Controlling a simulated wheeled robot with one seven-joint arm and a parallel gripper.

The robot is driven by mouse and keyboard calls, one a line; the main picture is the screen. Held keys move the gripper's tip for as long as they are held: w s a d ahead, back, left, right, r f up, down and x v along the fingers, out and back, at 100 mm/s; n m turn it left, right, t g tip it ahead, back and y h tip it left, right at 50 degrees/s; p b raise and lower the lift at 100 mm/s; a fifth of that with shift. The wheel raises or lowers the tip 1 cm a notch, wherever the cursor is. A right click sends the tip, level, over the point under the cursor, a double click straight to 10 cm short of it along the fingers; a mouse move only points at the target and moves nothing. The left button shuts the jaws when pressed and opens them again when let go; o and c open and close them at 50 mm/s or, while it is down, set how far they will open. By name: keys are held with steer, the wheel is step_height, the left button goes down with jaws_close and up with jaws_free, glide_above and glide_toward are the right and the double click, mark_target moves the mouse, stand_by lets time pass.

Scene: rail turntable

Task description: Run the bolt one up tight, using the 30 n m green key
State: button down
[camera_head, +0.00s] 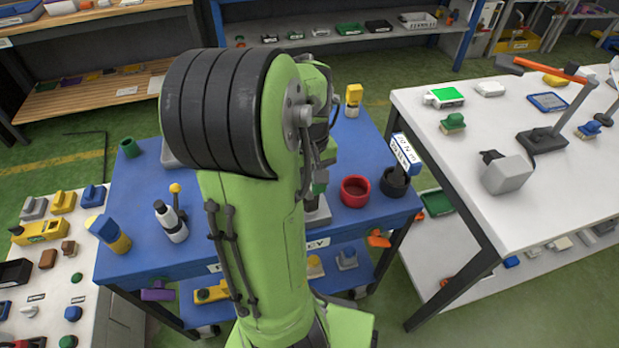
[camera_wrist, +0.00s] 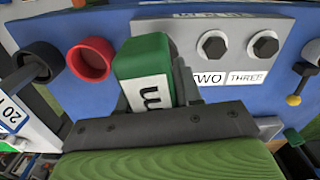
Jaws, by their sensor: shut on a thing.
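The green key (camera_wrist: 140,55) is in the wrist view, with a white label on which an "m" shows. My gripper (camera_wrist: 152,100) is shut on it, a dark finger on its right side. The key stands in front of a grey plate (camera_wrist: 235,22). On the plate, two hex bolts show, one above the label TWO (camera_wrist: 214,45) and one above THREE (camera_wrist: 264,44). Bolt one and its label are not visible; the key covers the plate left of TWO. I cannot tell whether the key touches a bolt.
Beside the plate on the blue table (camera_head: 140,205) are a red ring holder (camera_head: 355,191) and a black holder (camera_head: 394,183) with a blue-and-white key labelled 20 N m (camera_head: 404,153). A green holder (camera_head: 129,147) stands at the left. A white table (camera_head: 455,165) is at the right.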

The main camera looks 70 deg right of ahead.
steer(key=m, duration=0.5)
steer(key=shift+m, duration=0.7)
steer(key=m, duration=0.4)
steer(key=shift+m, duration=0.7)
